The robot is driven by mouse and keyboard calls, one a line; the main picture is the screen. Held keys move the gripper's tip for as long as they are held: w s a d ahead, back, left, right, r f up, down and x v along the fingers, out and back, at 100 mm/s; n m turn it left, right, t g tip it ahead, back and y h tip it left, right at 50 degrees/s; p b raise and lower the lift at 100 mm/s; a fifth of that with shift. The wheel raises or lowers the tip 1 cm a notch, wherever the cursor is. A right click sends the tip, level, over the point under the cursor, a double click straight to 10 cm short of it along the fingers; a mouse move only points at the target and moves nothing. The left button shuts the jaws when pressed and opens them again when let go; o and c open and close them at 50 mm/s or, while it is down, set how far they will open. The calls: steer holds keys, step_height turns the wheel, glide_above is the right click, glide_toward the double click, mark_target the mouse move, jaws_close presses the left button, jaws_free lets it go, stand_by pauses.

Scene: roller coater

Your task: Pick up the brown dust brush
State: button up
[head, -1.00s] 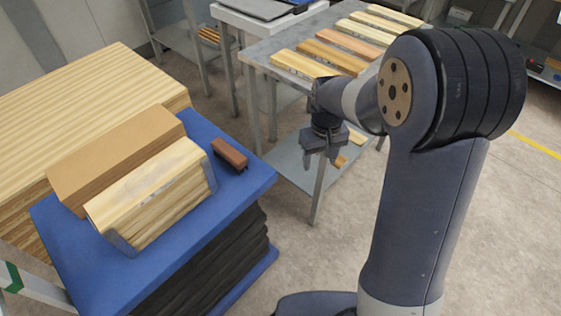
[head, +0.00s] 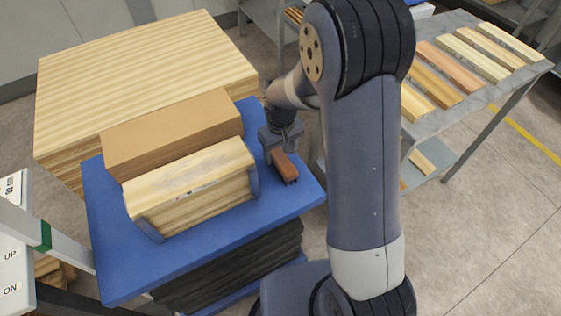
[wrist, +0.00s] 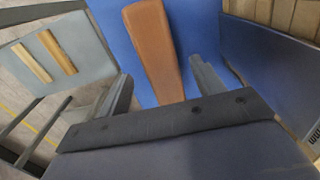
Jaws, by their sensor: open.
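The brown dust brush (head: 286,167) lies on the blue tabletop (head: 225,235), near its right edge and to the right of the wooden blocks. My gripper (head: 276,150) is at the brush's far end, and its fingers are hard to make out in the head view. In the wrist view, the brush (wrist: 153,45) extends away from between my two open fingers (wrist: 160,90). A finger stands on each side, with gaps between them and the brush. The near end of the brush is hidden behind the gripper body.
A grey table (head: 440,130) with several boards stands at the right.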

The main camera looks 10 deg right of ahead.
mark_target(281, 157)
steer(key=shift+s+f, duration=0.15)
steer(key=shift+f, duration=2.1)
steer(key=shift+c, duration=0.5)
steer(key=c, duration=1)
steer(key=shift+r, duration=5.05)
